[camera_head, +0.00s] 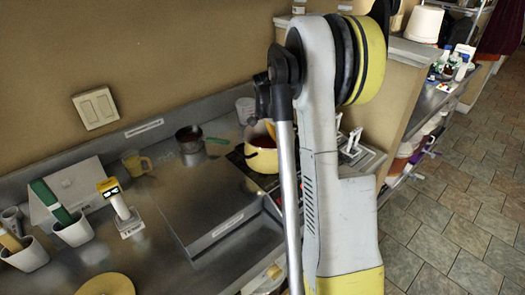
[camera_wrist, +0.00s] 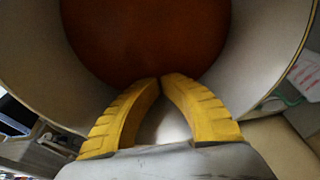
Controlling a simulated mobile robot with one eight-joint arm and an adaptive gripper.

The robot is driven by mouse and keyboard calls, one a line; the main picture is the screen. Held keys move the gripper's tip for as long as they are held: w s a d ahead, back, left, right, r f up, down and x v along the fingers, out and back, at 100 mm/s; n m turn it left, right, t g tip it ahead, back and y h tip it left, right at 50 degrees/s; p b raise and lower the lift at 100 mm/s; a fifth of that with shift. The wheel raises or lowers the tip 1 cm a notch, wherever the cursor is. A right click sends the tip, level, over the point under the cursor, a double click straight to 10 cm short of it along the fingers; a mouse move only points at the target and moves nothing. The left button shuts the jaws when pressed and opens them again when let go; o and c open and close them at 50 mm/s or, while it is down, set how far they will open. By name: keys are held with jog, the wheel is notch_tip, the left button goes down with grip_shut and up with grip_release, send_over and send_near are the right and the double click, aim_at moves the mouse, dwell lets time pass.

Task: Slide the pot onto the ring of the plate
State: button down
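The yellow pot (camera_head: 262,160) stands at the dark hot plate (camera_head: 237,157) at the back of the counter, left of my arm in the head view. A reddish patch shows just below the pot; my arm hides much of the plate, so I cannot tell how the pot sits against the ring. The wrist view looks down into the pot, with a pale inner wall (camera_wrist: 262,75) and red-brown contents (camera_wrist: 145,35). My gripper (camera_wrist: 162,79) has its two yellow fingers together at the tips, over the near inner wall. Nothing shows clamped between them.
A small dark saucepan (camera_head: 189,138) and a yellow mug (camera_head: 136,163) stand left of the plate. Several white cups with tools (camera_head: 72,230), a yellow-headed device (camera_head: 122,212) and a yellow disc (camera_head: 106,285) are farther left. A raised metal panel (camera_head: 215,215) lies in front.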

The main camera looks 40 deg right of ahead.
jog(key=d, duration=0.4)
jog(key=shift+a+r, duration=0.1)
jog(key=v, duration=1.2)
jog(key=a+r+n, duration=0.1)
jog(key=a, duration=0.3)
jog(key=s+a+r+n+t, duration=0.1)
jog(key=a+n, duration=0.1)
jog(key=a, duration=0.3)
jog(key=s+a+r+n+t+b, duration=0.1)
jog(key=a+n, duration=0.1)
jog(key=a, duration=0.3)
jog(key=shift+r, duration=0.1)
jog(key=s+a+f+n+t+y, duration=0.1)
jog(key=s+a+n, duration=0.3)
jog(key=a, duration=0.4)
jog(key=s+a+f+n+t+y+b, duration=0.1)
jog(key=s+a+f+n+t, duration=0.1)
jog(key=s+a, duration=0.4)
jog(key=s+a+f+n+t+y, duration=0.1)
jog(key=s+a+n, duration=0.4)
jog(key=a, duration=0.5)
notch_tip(320, 180, down, 3)
jog(key=shift+r+n+t+b, duration=0.2)
jog(key=shift+n+t+b, duration=0.15)
jog(key=shift+n+t, duration=0.45)
